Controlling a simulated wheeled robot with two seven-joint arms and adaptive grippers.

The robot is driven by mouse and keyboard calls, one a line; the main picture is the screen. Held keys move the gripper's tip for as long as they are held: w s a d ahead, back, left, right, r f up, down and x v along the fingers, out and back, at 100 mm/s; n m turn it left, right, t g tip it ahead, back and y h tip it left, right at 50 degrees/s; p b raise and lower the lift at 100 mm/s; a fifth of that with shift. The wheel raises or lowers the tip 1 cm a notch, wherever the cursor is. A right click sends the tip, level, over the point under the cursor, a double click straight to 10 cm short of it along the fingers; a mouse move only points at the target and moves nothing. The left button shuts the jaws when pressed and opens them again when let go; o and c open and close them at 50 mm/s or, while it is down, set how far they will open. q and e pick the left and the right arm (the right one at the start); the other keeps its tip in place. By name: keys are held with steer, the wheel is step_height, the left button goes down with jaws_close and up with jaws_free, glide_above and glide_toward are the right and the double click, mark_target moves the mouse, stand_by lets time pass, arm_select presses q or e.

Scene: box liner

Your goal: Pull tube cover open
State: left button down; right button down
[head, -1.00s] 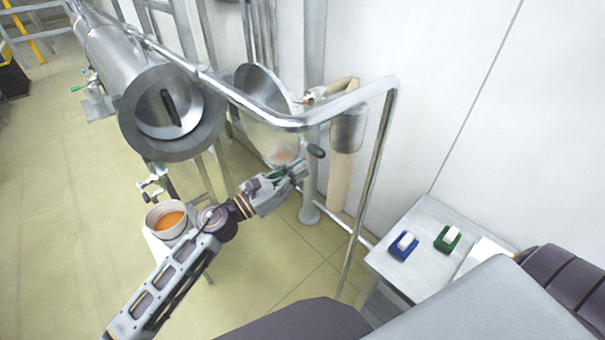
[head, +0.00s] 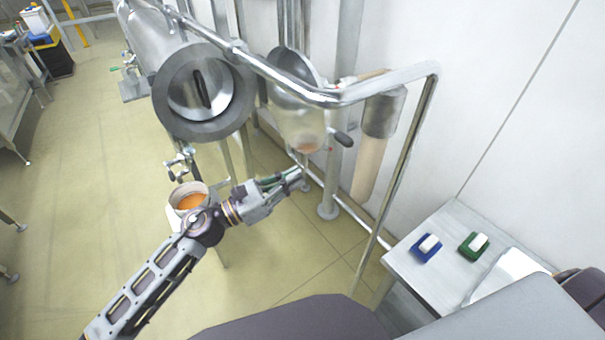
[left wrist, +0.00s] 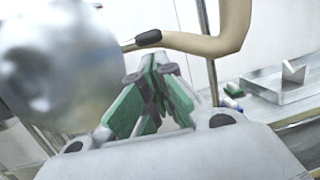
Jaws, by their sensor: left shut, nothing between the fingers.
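A large steel tube lies at upper left in the head view, its thick grey end ring (head: 169,117) facing me. Inside the ring is a shiny round face with a dark upright slot or handle (head: 202,88). To its right is a rounded, partly see-through metal cover (head: 290,109) with a black knob (head: 341,138) at its lower right. My left gripper (head: 300,174) is shut and empty, below and left of the knob, apart from it. In the left wrist view its green-padded fingers (left wrist: 158,75) meet at the tips, and the black knob (left wrist: 148,38) shows beyond. My right gripper is out of view.
A steel rail (head: 330,97) bends in front of the cover and down to the floor. A beige pipe (head: 372,165) stands behind it. A cup of orange contents (head: 190,200) is left of my wrist. A side table (head: 440,225) holds blue and green items.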

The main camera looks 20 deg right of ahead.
arm_select(q)
steer(key=shift+v, duration=0.85)
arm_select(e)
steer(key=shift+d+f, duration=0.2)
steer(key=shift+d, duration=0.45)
arm_select(q)
steer(key=shift+s, duration=0.15)
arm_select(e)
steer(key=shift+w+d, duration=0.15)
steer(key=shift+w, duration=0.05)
